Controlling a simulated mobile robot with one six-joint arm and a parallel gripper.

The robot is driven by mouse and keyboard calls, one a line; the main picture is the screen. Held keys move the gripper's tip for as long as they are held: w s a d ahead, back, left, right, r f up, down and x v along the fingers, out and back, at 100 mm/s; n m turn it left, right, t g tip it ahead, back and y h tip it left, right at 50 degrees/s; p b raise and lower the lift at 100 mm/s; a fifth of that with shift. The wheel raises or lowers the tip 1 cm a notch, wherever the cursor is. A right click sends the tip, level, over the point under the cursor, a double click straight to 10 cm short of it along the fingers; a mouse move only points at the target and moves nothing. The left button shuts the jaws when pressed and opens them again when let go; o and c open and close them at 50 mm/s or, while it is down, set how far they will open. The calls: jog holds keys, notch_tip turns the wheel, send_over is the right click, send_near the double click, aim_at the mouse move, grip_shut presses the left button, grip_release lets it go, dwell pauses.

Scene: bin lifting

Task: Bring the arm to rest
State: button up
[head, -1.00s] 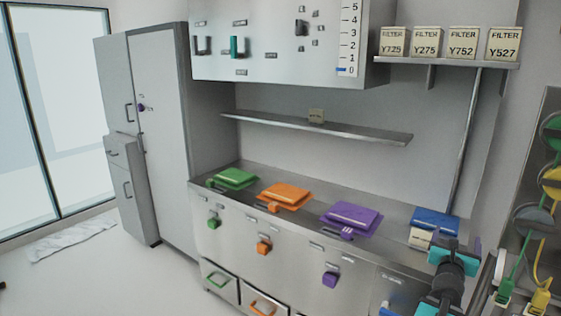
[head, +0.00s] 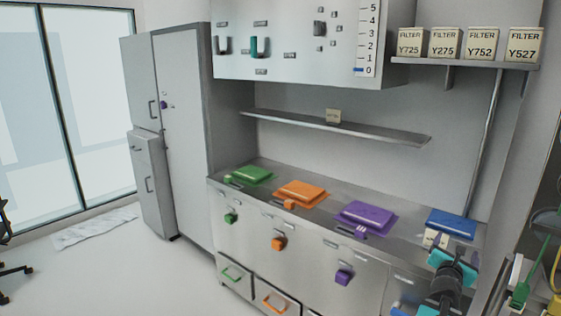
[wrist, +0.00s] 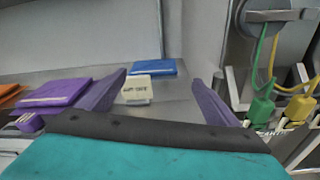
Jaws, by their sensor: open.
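My arm shows at the lower right of the head view, in teal and dark grey. My gripper (wrist: 160,95) shows in the wrist view with its two purple-grey fingers spread apart and nothing between them. Beyond the fingers, a pale labelled block (wrist: 136,90) and a blue lid (wrist: 153,67) rest on the metal counter. The fingertips look apart from both, though the exact distance is hard to tell. In the head view the fingers are hard to make out.
The counter (head: 330,226) carries green (head: 250,174), orange (head: 301,191), purple (head: 367,216) and blue (head: 451,222) lids. Green and yellow cables (wrist: 262,75) with plugs hang at the right. Filter boxes (head: 523,44) stand on a shelf above.

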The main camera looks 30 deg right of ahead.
jog(key=w+a+f+m+y, duration=0.4)
jog(key=w+a+f+m, duration=0.1)
jog(key=w+a+f, duration=0.7)
jog(key=w+a+f+m+y, duration=0.45)
jog(key=w+a+f, duration=0.35)
jog(key=w+a, duration=0.45)
jog(key=s+a+f+m+g+y, duration=0.1)
jog(key=a+f+m+g+y, duration=0.2)
jog(key=a, duration=1)
jog(key=a+f+m+y, duration=0.1)
jog(key=a+f+m, duration=0.35)
jog(key=a, duration=0.85)
jog(key=s+a+f+m+g+y, duration=0.15)
jog(key=a+f, duration=0.45)
jog(key=a, duration=0.7)
jog(key=s+a+f+m+g+y, duration=0.1)
jog(key=s+a+m+g, duration=0.15)
jog(key=a, duration=0.55)
jog(key=s+d+f+n+g+b, duration=0.1)
jog(key=s+f+g+b, duration=0.4)
jog(key=s+f, duration=2)
notch_tip(320, 180, down, 3)
jog(key=b, duration=0.4)
jog(key=shift+s, duration=0.3)
jog(key=shift+d+r, duration=0.1)
